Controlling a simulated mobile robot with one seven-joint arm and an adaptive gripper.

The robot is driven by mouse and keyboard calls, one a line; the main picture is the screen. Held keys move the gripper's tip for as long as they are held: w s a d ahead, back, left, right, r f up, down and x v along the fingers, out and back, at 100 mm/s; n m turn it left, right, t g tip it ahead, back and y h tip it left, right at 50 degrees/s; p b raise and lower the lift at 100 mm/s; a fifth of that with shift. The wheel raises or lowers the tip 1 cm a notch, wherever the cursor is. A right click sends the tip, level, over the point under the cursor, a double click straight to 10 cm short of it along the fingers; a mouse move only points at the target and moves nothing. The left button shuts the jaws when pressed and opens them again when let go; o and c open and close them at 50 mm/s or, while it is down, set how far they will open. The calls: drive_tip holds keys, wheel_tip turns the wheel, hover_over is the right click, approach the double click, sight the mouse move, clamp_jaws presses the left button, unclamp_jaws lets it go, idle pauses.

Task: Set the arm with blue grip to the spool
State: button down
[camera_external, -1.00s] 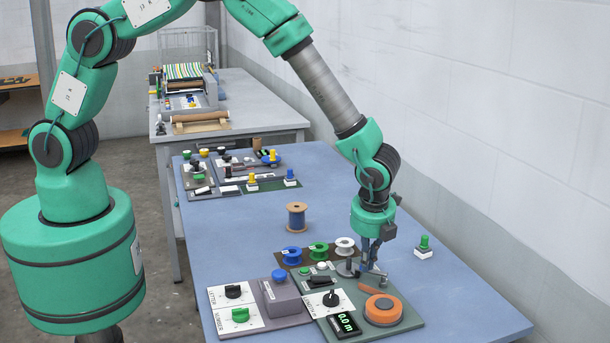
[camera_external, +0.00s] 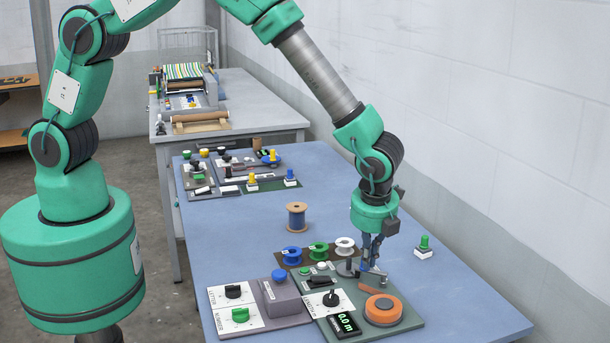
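My gripper (camera_external: 371,262) points down over the back right part of a green-grey panel (camera_external: 343,286), its fingertips low at a small metal part there. A bit of blue (camera_external: 366,265) shows at the fingers; I cannot tell whether it is the arm's blue grip, nor whether the fingers are closed on it. An orange round reel (camera_external: 383,309) sits in front of the gripper, with a short orange-brown bar (camera_external: 369,287) between them. Blue (camera_external: 293,254), green (camera_external: 318,250) and white (camera_external: 345,245) spools stand in a row at the panel's back edge. A wooden spool with blue thread (camera_external: 297,216) stands farther back.
On the panel are a black knob (camera_external: 330,299) and a display reading 0.0 m (camera_external: 345,324). A grey box with a blue button (camera_external: 281,293) is at left. A green button (camera_external: 424,247) stands right of the gripper. The blue table's (camera_external: 240,236) middle is mostly clear.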

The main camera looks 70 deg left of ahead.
drive_tip(key=v, duration=0.6)
idle(0.6)
drive_tip(key=s+a+r+n+t+h+b, duration=0.1)
drive_tip(key=s+a+r+n+b, duration=0.2)
drive_tip(key=a+r, duration=0.35)
drive_tip(key=s+a+r+n+b, duration=0.1)
drive_tip(key=s+a+r+n, duration=0.35)
drive_tip(key=r, duration=0.35)
drive_tip(key=s+a+r+n+t+h+b, duration=0.1)
drive_tip(key=s+a+r+n, duration=0.2)
drive_tip(key=a+r, duration=0.35)
drive_tip(key=s+a+r+n+t+b, duration=0.1)
drive_tip(key=s+a+n+b, duration=0.2)
drive_tip(key=s, duration=0.9)
drive_tip(key=s+a+r+n+t+b, duration=0.1)
drive_tip(key=s+a+r+n+b, duration=0.1)
drive_tip(key=s+a+n, duration=0.6)
drive_tip(key=s+b, duration=0.1)
drive_tip(key=s, duration=0.4)
drive_tip(key=shift+r+t+h, duration=0.25)
drive_tip(key=shift+t+h, duration=0.05)
